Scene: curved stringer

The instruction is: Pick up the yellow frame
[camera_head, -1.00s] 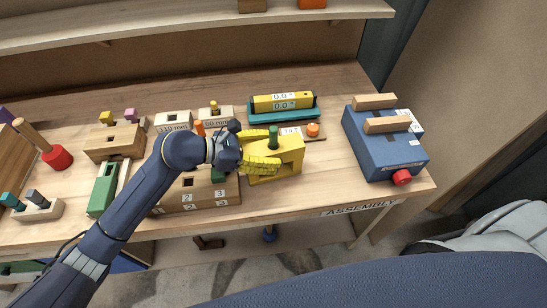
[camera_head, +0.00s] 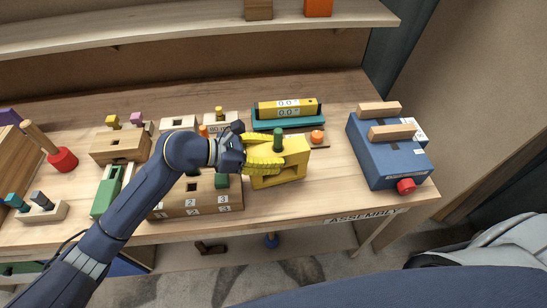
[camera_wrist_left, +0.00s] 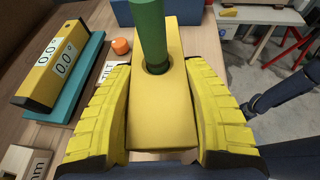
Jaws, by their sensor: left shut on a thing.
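The yellow frame (camera_head: 288,172) is a blocky yellow piece with a green peg (camera_head: 278,140) standing up from its top. It is near the front right part of the wooden table. My left gripper (camera_head: 262,153) comes in from the left with its ribbed yellow fingers around the frame. In the left wrist view the frame (camera_wrist_left: 160,110) sits between the two fingers, which are shut on it, and the green peg (camera_wrist_left: 149,35) stands in a hole in its top. I cannot tell whether the frame's underside touches the table. My right gripper is not in view.
A blue box (camera_head: 388,155) with wooden handles and a red knob stands to the right. A teal holder (camera_head: 287,119) with a yellow digital level (camera_head: 288,106) lies behind. A wooden numbered block (camera_head: 200,202) is close on the left. Free table lies in front of the frame.

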